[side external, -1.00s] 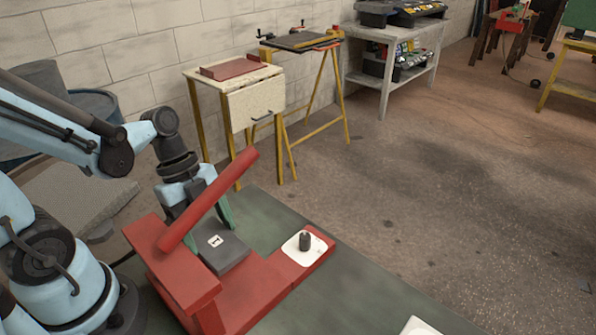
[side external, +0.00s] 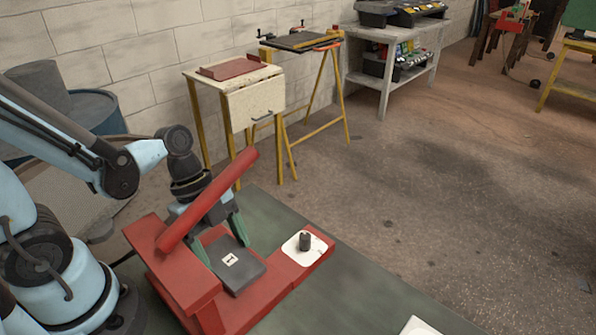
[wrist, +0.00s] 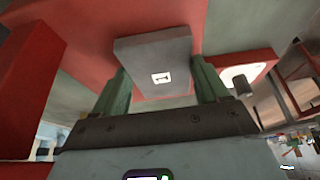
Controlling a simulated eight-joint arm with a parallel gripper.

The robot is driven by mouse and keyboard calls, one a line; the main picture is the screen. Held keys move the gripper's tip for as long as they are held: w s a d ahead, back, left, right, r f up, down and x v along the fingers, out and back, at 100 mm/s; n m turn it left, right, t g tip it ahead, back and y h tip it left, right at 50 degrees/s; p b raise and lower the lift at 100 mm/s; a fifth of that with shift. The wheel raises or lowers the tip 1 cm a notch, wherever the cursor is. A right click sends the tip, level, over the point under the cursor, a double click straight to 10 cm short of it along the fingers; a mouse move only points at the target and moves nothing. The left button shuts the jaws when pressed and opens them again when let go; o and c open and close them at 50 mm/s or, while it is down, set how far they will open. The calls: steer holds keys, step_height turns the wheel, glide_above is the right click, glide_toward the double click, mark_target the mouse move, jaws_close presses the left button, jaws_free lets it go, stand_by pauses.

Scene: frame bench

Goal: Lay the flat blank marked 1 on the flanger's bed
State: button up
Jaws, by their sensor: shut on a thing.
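The flat blank marked 1 (side external: 238,268) is a dark grey plate with a white label. My gripper (side external: 220,240) is shut on it, with green fingers at its two sides. The wrist view also shows the blank (wrist: 152,45) between the fingers (wrist: 161,75). The red flanger (side external: 205,292) has its bed under the blank and a thick red bar slanting above, which hides part of my gripper. The blank looks level and lies over the bed. I cannot tell whether it touches the bed or is slightly above it.
A white plate with a dark knob (side external: 304,242) sits at the flanger's right end. The green bench top (side external: 345,285) is clear to the right, except for a white item (side external: 420,326) at the front edge. A small cream table (side external: 255,104) stands behind.

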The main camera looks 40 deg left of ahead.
steer(key=o, duration=1.3)
steer(key=shift+c, duration=0.2)
steer(key=shift+r, duration=0.15)
steer(key=v, duration=1.2)
steer(key=shift+x, duration=6)
